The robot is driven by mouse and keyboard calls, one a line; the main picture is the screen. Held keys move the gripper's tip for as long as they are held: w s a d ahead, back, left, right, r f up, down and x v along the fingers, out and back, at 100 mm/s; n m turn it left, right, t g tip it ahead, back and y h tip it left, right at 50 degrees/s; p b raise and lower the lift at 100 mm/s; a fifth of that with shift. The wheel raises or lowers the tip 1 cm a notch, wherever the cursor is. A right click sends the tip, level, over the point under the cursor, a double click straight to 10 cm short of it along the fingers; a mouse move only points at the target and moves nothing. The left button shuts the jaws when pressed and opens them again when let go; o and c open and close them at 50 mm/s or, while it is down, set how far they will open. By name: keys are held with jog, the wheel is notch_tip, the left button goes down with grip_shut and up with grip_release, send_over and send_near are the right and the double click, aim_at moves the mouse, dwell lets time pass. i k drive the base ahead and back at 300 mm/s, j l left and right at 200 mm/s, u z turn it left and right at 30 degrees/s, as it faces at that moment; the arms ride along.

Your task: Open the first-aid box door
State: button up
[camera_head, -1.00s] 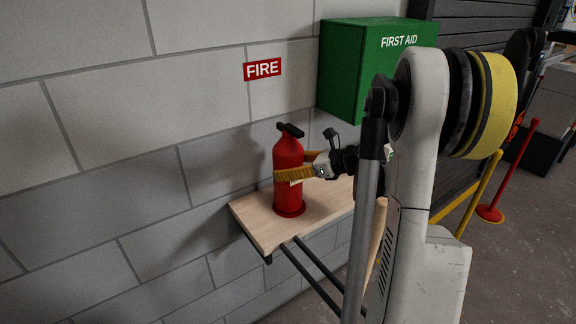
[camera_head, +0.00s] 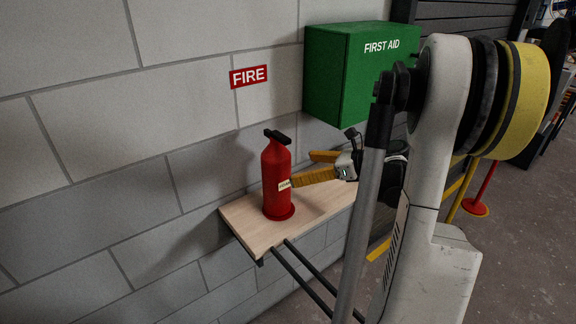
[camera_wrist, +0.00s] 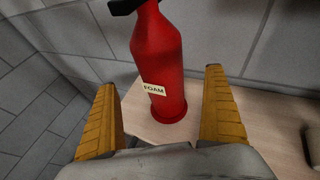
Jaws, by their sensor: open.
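The green first-aid box (camera_head: 325,75) is fixed to the wall above the shelf, with white FIRST AID lettering on its front. Its front is partly hidden behind my arm, and I see no gap at its door. My gripper (camera_head: 303,167) is below the box, over the shelf, with its yellow fingers pointing left toward the red fire extinguisher (camera_head: 276,180). In the wrist view my gripper (camera_wrist: 160,105) is open and empty. The extinguisher (camera_wrist: 158,60) stands upright just beyond the fingertips, with its FOAM label showing.
The wooden shelf (camera_head: 246,222) under the extinguisher is held by dark brackets. A red FIRE sign (camera_head: 249,76) is on the block wall. A pale rounded object (camera_wrist: 313,145) shows at the right edge in the wrist view. A red post (camera_head: 485,185) stands on the floor at right.

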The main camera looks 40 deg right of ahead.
aim_at(368, 53)
jog(key=z, duration=1.75)
